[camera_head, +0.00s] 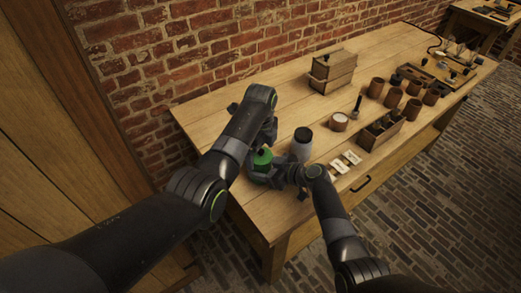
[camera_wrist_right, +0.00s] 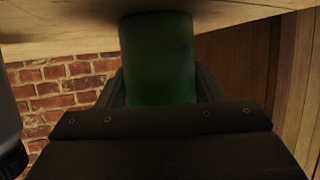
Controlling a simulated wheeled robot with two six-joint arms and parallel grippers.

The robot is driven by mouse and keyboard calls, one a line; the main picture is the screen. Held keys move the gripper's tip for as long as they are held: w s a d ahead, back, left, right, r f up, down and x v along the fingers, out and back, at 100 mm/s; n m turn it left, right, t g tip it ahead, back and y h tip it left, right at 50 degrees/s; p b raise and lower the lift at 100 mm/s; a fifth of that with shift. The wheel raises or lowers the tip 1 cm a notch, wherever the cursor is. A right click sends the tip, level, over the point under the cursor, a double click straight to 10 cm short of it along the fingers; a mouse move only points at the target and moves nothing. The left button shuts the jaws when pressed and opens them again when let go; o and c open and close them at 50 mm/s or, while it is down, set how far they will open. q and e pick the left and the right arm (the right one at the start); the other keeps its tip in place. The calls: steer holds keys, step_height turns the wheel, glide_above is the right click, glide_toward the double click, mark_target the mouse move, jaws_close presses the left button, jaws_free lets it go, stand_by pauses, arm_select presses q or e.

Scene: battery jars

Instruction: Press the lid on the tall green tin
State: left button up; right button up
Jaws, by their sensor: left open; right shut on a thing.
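The tall green tin (camera_head: 262,160) stands at the near left part of the table; its green top shows, with a small dark bit at its upper edge. I cannot tell whether this top is a separate lid. My right gripper (camera_head: 260,175) is shut around the tin's side. In the right wrist view the green tin (camera_wrist_right: 158,60) fills the space between the dark fingers, its end against the table. My left gripper (camera_head: 268,135) is open above and just behind the tin, mostly hidden by my left arm.
The table's back left is clear.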

arm_select(q)
step_height(320, 180, up, 12)
stand_by(0.5)
arm_select(e)
steer(key=o, duration=1.5)
steer(key=shift+c, duration=0.2)
arm_select(q)
step_height(320, 180, down, 2)
steer(key=shift+f+b, duration=0.2)
steer(key=shift+b, duration=0.95)
arm_select(e)
steer(key=v, duration=1.7)
steer(key=shift+d, duration=0.2)
steer(key=shift+s, duration=0.1)
